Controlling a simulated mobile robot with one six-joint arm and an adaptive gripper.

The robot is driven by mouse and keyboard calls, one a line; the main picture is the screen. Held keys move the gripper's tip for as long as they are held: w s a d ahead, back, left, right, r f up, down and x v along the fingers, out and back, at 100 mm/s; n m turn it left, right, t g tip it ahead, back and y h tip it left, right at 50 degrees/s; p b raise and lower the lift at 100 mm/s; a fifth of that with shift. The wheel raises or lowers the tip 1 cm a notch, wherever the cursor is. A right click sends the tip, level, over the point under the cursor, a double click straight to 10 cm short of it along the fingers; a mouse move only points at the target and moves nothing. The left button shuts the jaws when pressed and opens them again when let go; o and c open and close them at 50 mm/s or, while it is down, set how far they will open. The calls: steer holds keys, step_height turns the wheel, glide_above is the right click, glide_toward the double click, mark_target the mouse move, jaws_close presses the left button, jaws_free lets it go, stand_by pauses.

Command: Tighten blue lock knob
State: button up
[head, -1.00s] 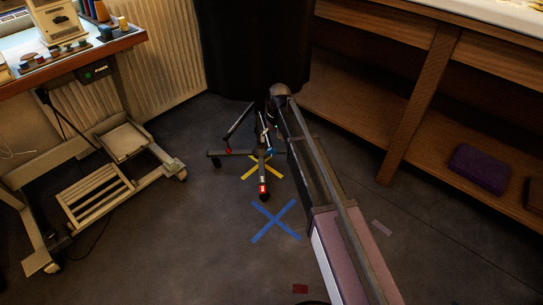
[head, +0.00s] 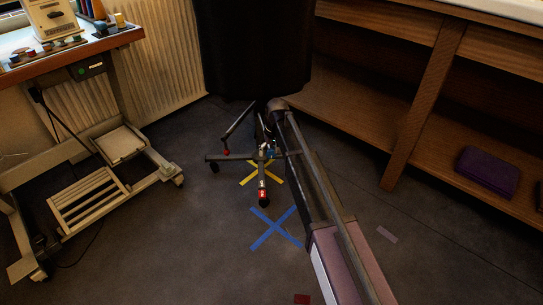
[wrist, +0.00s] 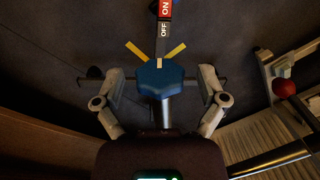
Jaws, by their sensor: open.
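The blue lock knob (wrist: 160,79) is large in the middle of the wrist view, with a white mark on its front edge and a metal shaft below it. My gripper (wrist: 161,90) is open, one finger on each side of the knob, with small gaps visible in the picture. Whether the fingers are level with the knob in depth I cannot tell. In the head view the knob is a small blue spot (head: 271,154) by the stand's base, below the black garment (head: 252,50). My arm partly hides the stand, and the fingers are too small to make out there.
The wheeled stand's leg carries a red ON and white OFF label (wrist: 164,15). Yellow tape and a blue tape cross (head: 276,229) mark the floor. A wooden shelf (head: 405,115) is at right with a purple box (head: 488,171). A pale wheeled frame (head: 100,190) stands at left.

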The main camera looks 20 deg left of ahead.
stand_by(0.3)
steer(key=c, duration=1.1)
steer(key=shift+f+y, duration=0.1)
steer(key=shift+y, duration=0.2)
steer(key=g+y+b, duration=0.2)
steer(key=y, duration=0.1)
steer(key=shift+d+f+b, duration=0.1)
steer(key=shift+f+b, duration=0.1)
steer(key=shift+b, duration=0.1)
steer(key=shift+g+y+b, duration=0.7)
steer(key=shift+y+b, duration=0.15)
steer(key=shift+y, duration=0.15)
steer(key=shift+r+y+b, duration=0.15)
steer(key=shift+y+b, duration=0.25)
steer(key=shift+g, duration=0.3)
